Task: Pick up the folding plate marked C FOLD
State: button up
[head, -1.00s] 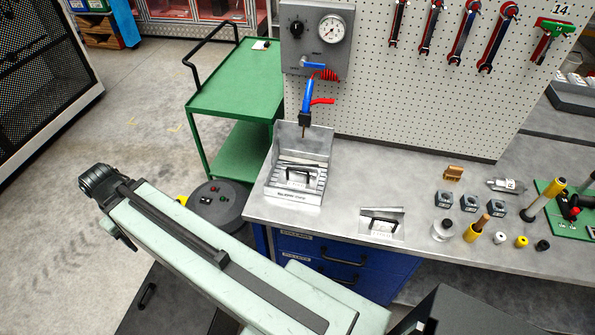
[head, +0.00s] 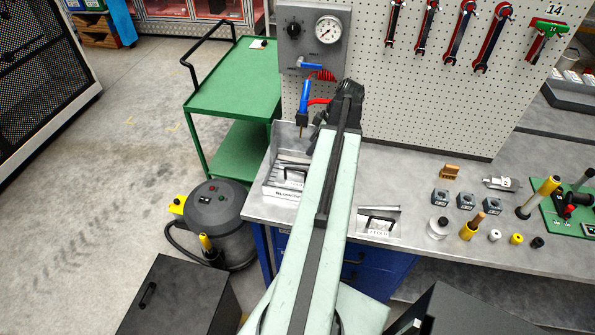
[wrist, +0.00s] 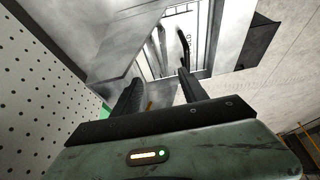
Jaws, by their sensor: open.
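A folded metal plate with a black handle and a label (head: 378,226) lies on the bench, right of my arm in the head view. The label is too small to read for certain. A second plate with a black handle (head: 294,172) sits in the open metal tray (head: 284,191) left of my arm, partly hidden by it. In the wrist view my gripper (wrist: 158,82) is open and empty. A dark handle (wrist: 184,48) on a pale surface shows beyond the fingertips, among grey metal walls; I cannot tell which plate it is.
A blue air gun (head: 305,96) hangs above the tray. The perforated board (head: 420,110) rises behind the bench. Small dark blocks (head: 465,201) and yellow-handled tools stand to the right. A green cart (head: 232,85) and grey vacuum (head: 215,215) stand left.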

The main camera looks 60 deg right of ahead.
jog(key=b, duration=0.6)
send_over(300, 164)
jog(key=s, duration=0.2)
jog(key=f, duration=0.6)
jog(key=shift+d+f, duration=0.2)
jog(key=shift+d, duration=0.15)
jog(key=shift+f+b, duration=0.15)
jog(key=shift+b, duration=0.15)
jog(key=b+x, duration=0.5)
jog(key=shift+s+f, duration=0.15)
jog(key=shift+s, duration=0.05)
jog(key=shift+w, duration=0.1)
grip_shut()
